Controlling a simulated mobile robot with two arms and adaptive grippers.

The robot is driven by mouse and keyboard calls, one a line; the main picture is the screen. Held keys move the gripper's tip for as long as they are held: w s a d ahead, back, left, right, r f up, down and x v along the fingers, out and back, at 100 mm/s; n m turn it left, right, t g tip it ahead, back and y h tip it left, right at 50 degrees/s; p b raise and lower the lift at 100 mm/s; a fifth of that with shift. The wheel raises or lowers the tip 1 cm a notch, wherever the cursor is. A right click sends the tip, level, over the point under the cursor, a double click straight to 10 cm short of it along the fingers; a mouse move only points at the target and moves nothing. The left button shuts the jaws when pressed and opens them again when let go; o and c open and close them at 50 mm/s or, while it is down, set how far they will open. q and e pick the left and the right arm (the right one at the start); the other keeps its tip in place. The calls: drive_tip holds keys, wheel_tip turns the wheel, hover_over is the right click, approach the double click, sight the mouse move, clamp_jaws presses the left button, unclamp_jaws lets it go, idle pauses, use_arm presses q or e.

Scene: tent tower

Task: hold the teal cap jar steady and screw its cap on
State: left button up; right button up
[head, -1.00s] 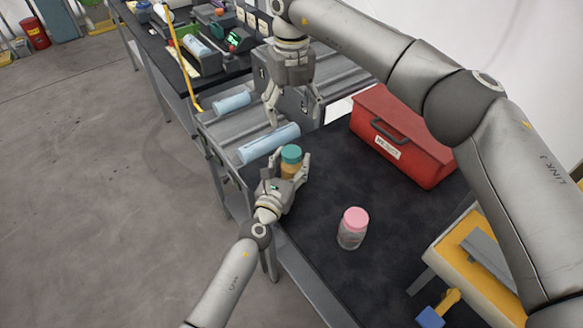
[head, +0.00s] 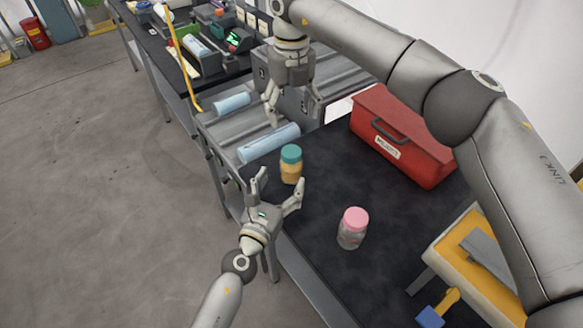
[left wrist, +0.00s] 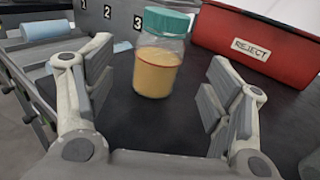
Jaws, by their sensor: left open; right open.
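The teal cap jar (head: 291,165) stands upright on the dark bench top, with yellowish contents and its teal cap (head: 291,153) sitting on top. The jar also shows in the left wrist view (left wrist: 158,62), ahead of and between the fingers but apart from them. Whether the cap is tight I cannot tell. My left gripper (head: 278,190) is open and empty, just in front of the jar on the near side. My right gripper (head: 291,105) is open and empty, pointing down above the grey roller lanes, behind the jar in the head view.
A pink-capped jar (head: 353,228) stands on the bench to the right. A red box (head: 400,140) marked REJECT in the left wrist view stands at the back right. Pale blue cylinders (head: 269,143) lie in the lanes. Bench space between the two jars is clear.

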use_arm(q)
drive_tip(key=shift+v, duration=2.25)
drive_tip(key=shift+f, duration=0.1)
